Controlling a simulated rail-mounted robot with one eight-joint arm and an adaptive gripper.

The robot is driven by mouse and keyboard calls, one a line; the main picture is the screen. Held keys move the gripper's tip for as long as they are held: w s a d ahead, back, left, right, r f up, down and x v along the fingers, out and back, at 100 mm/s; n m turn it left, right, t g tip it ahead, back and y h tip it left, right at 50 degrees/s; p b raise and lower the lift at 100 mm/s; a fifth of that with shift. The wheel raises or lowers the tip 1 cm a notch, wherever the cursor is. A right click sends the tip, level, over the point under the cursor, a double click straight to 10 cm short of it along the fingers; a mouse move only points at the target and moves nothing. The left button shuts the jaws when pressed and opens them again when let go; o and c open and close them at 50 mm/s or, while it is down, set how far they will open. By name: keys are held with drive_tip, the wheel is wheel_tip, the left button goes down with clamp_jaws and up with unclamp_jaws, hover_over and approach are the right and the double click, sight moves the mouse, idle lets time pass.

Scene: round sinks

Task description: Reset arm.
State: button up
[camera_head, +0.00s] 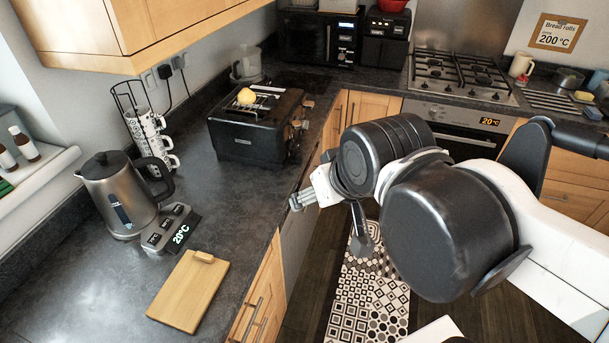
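My arm reaches in from the right over the floor, folded, with its large dark joints in front. My gripper (303,200) is at the arm's left end, beside the edge of the left counter. It is small and partly hidden by the arm's dark joints, and I cannot tell whether its fingers are apart or together. No object shows in it.
The left counter holds a wooden board (187,293), a kettle (122,199) on its base, stacked mugs (151,142) and a black toaster (252,137) with a yellow item on top. A hob (462,73) is at the back. A patterned rug (370,300) lies below.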

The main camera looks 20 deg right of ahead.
drive_tip(key=shift+s+f, duration=0.2)
drive_tip(key=shift+f, duration=0.05)
wheel_tip(320, 180, down, 10)
drive_tip(key=b, duration=1)
drive_tip(key=shift+r, duration=0.1)
